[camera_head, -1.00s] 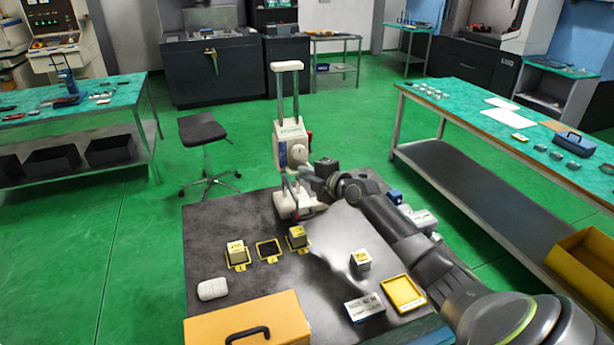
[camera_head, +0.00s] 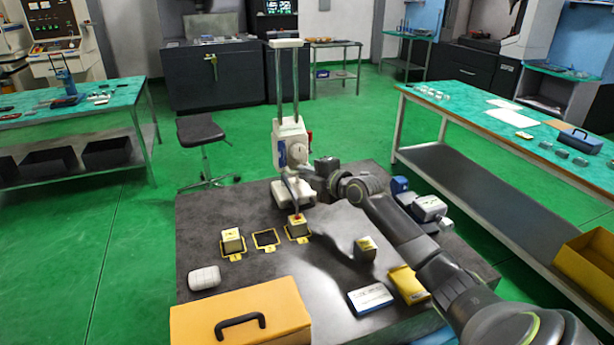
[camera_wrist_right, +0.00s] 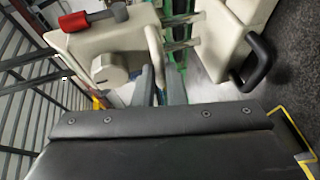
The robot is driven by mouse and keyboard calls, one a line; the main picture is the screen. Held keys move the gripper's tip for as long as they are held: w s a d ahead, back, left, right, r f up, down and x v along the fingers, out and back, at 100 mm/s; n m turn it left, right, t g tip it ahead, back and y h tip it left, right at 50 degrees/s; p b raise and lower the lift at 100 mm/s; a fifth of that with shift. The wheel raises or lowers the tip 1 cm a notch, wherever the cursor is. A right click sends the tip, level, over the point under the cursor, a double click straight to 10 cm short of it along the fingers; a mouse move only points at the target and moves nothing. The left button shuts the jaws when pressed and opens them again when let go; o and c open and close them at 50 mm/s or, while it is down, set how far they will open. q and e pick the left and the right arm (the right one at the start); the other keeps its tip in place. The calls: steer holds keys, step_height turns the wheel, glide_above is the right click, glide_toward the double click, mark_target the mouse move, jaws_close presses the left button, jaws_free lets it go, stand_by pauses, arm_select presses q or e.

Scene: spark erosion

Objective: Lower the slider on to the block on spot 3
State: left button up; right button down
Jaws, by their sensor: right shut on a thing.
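The slider (camera_head: 291,146) is a white housing on two upright rods of the small machine. It also fills the upper left of the right wrist view (camera_wrist_right: 85,45), with a grey knob and a red-ended lever. My right gripper (camera_head: 308,176) is at the slider's lower right side and shut on it; the exact part gripped is hard to make out. Its two grey fingers (camera_wrist_right: 161,88) show in the right wrist view. My left gripper is out of view.
Left of spot 3 are an empty yellow frame (camera_head: 266,238) and a frame with another block (camera_head: 232,240). An orange case (camera_head: 243,312) stands in front.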

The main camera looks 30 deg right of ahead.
steer(key=shift+s+f, duration=0.1)
steer(key=shift+f, duration=0.25)
steer(key=c, duration=1.6)
jaws_free()
steer(key=shift+o, duration=0.5)
steer(key=shift+r, duration=0.1)
steer(key=p+v, duration=0.1)
steer(key=v, duration=1.6)
steer(key=shift+s+d, duration=0.1)
